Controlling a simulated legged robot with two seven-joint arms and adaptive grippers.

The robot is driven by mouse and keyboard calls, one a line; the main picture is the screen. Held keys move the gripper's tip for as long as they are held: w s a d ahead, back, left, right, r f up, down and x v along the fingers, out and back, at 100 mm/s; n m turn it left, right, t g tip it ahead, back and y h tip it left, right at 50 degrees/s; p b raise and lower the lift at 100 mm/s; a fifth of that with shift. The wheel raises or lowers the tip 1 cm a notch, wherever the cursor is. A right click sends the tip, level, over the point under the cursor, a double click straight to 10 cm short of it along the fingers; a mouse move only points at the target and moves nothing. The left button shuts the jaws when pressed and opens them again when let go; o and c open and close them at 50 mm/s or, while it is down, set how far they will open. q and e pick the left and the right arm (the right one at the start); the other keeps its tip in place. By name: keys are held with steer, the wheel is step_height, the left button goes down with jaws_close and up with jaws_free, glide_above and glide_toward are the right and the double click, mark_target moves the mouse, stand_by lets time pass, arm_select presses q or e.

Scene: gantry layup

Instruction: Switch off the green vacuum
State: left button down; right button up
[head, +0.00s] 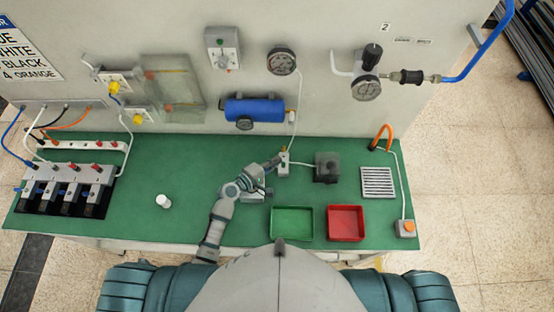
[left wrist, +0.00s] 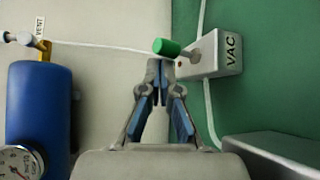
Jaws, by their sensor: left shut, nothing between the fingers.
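The green vacuum switch (left wrist: 167,47) is a short green-tipped lever on a grey box marked VAC (left wrist: 221,53). In the head view the box (head: 284,164) stands on the green bench top below the blue tank. My left gripper (left wrist: 160,65) is shut and empty, its fingertips just under the green tip in the left wrist view. I cannot tell whether they touch it. In the head view my left gripper (head: 277,160) reaches toward the box from the left. My right gripper is not in view.
A blue tank (head: 254,110) with a gauge hangs on the wall, with a VENT tag (left wrist: 40,28) at its valve. A dark grey block (head: 327,167) stands right of the box. Green (head: 292,222) and red (head: 346,222) trays lie nearer me.

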arm_select(q)
steer(key=v, duration=1.1)
steer(key=shift+a, duration=0.2)
steer(key=shift+d+f, duration=0.1)
